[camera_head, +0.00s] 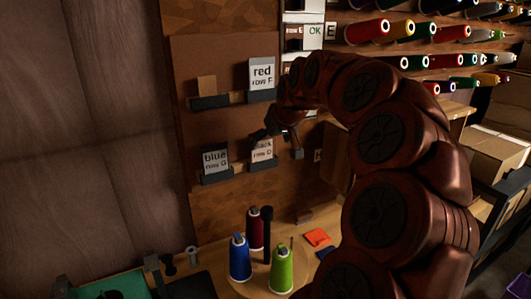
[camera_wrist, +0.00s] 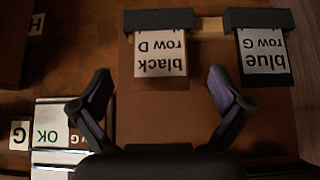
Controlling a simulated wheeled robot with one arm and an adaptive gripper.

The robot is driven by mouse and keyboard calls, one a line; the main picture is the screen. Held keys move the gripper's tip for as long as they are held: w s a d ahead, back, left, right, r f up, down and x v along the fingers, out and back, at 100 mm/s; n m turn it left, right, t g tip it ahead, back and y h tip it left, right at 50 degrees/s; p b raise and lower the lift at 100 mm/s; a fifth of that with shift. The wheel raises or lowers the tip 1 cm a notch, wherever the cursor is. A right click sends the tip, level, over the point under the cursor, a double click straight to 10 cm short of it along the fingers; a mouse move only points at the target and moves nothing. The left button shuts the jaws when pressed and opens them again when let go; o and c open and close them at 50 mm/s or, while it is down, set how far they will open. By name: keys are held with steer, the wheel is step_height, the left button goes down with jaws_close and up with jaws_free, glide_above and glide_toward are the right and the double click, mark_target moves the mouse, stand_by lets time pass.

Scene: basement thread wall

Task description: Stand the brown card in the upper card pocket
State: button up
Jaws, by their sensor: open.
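A plain brown card (camera_head: 207,85) stands upright in the upper left card pocket (camera_head: 209,103) on the brown wall board in the head view. My gripper (camera_head: 280,142) is below and right of it, in front of the board near the lower pockets. In the wrist view my gripper (camera_wrist: 158,88) is open, with nothing between its fingers. That view is upside down and shows the lower "black row D" card (camera_wrist: 160,58) just beyond the fingers. A brown strip shows along the edge of this card. The brown card in the upper pocket is not in the wrist view.
The "red row F" card (camera_head: 262,74) stands in the upper right pocket, the "blue row G" card (camera_head: 215,160) in the lower left. Thread cones (camera_head: 240,258) stand on the bench below. Spools (camera_head: 367,30) line the right wall. The board between the pocket rows is bare.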

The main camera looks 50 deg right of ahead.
steer(key=shift+b+v, duration=0.4)
steer(key=shift+v, duration=2.25)
steer(key=s+a+f+n+g+y, duration=0.15)
steer(key=a+f, duration=0.25)
steer(key=a, duration=0.7)
steer(key=a+f+n+g+y, duration=0.15)
steer(key=a+f, duration=0.35)
steer(key=a, duration=0.6)
steer(key=s+a+f+g, duration=0.2)
steer(key=s+a+f, duration=0.2)
steer(key=s, duration=0.3)
steer(key=s+a+f+g, duration=0.2)
steer(key=s+a+f, duration=0.2)
steer(key=s, duration=0.3)
steer(key=s+a+f+n+g, duration=0.1)
steer(key=s+a+f+g, duration=0.1)
steer(key=s+a+f, duration=0.3)
steer(key=s+f, duration=0.1)
steer(key=s, duration=0.1)
steer(key=shift+s+h, duration=0.3)
steer(key=shift+s, duration=0.05)
steer(key=shift+f, duration=0.1)
